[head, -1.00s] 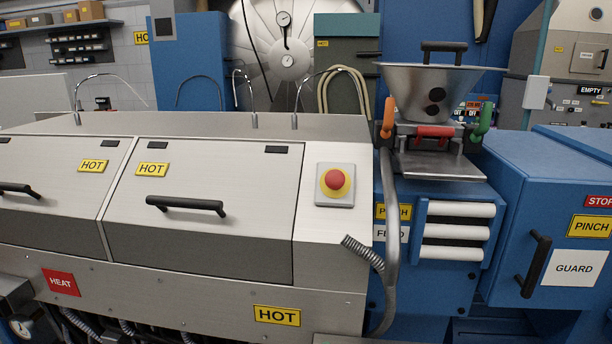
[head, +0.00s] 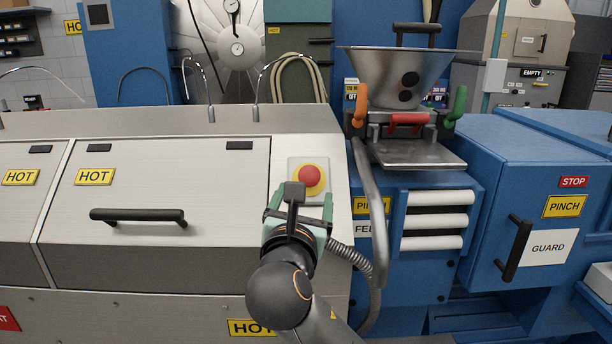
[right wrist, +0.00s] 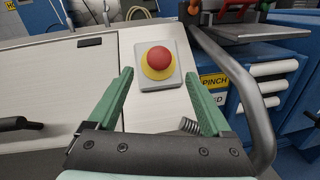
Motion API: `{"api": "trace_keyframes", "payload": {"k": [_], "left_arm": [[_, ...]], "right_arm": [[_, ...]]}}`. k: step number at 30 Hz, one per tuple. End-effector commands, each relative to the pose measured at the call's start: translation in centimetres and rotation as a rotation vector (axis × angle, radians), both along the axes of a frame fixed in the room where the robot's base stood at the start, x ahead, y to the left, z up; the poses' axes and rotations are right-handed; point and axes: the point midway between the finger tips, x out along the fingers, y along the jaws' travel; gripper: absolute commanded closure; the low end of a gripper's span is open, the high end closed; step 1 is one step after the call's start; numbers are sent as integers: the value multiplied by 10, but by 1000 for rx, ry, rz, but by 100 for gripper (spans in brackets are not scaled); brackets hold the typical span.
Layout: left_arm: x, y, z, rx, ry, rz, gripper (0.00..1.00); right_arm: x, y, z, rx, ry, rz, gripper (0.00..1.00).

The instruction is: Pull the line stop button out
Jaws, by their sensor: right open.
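The line stop button (head: 309,175) is a red mushroom head on a yellow ring, set on a pale square plate on the sloping face of the light metal machine. It also shows in the right wrist view (right wrist: 158,62), ahead of the fingers and roughly midway between their lines. My right gripper (head: 299,198) is in front of and just below the button in the head view. In the right wrist view its two green fingers (right wrist: 162,90) are spread wide with nothing between them, short of the button. The lower part of the plate is partly hidden by the gripper in the head view. My left gripper is not in view.
A black handle (head: 138,216) on the hot cover is left of the button. A curved metal pipe (head: 372,225) and a ribbed hose (head: 350,255) run close on the right. A steel hopper (head: 395,75) stands at the upper right.

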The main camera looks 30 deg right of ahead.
Motion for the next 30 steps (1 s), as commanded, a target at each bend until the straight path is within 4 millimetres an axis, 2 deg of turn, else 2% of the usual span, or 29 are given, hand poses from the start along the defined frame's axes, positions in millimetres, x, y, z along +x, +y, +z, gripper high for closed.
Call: {"api": "trace_keyframes", "payload": {"k": [6,12,18,26,30], "left_arm": [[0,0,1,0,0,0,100],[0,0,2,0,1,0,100],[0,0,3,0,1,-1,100],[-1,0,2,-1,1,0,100],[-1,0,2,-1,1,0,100]], "right_arm": [[36,-31,0,2,1,-3,17],[61,-50,0,1,1,-1,17],[72,-59,0,2,-1,1,17],[73,-59,0,2,-1,1,17],[73,-59,0,2,-1,1,30]]}}
